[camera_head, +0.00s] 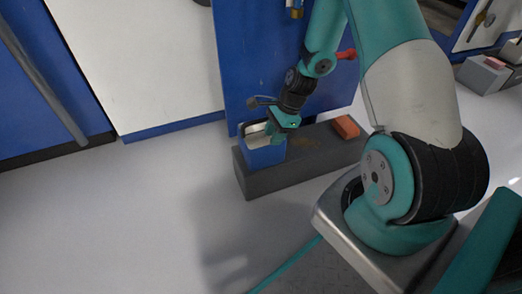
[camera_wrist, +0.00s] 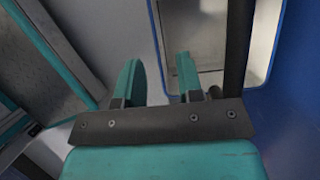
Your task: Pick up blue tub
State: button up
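The blue tub (camera_head: 264,156) stands upright at the left end of a low grey block (camera_head: 310,165) in the head view. Its inside looks pale. My gripper (camera_head: 278,136) is at the tub's top right edge in the head view and hides part of the rim. In the wrist view my gripper (camera_wrist: 158,72) is open, with a gap between its teal fingers. One finger appears over the tub's interior and the other outside, with the rim between them. Contact cannot be told.
An orange-red brick (camera_head: 346,127) lies on the right end of the grey block. A blue panel (camera_head: 245,70) stands close behind the block. Another grey block with a pinkish brick (camera_head: 494,62) is at the far right. The floor at left is clear.

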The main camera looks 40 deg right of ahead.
jog(key=shift+s+b+x, duration=0.15)
jog(key=shift+b+x, duration=1.05)
jog(key=shift+x, duration=0.15)
jog(key=shift+s+b+x, duration=0.15)
jog(key=shift+b+x, duration=1)
jog(key=shift+x, duration=0.25)
jog(key=shift+w+d, duration=0.1)
grip_shut()
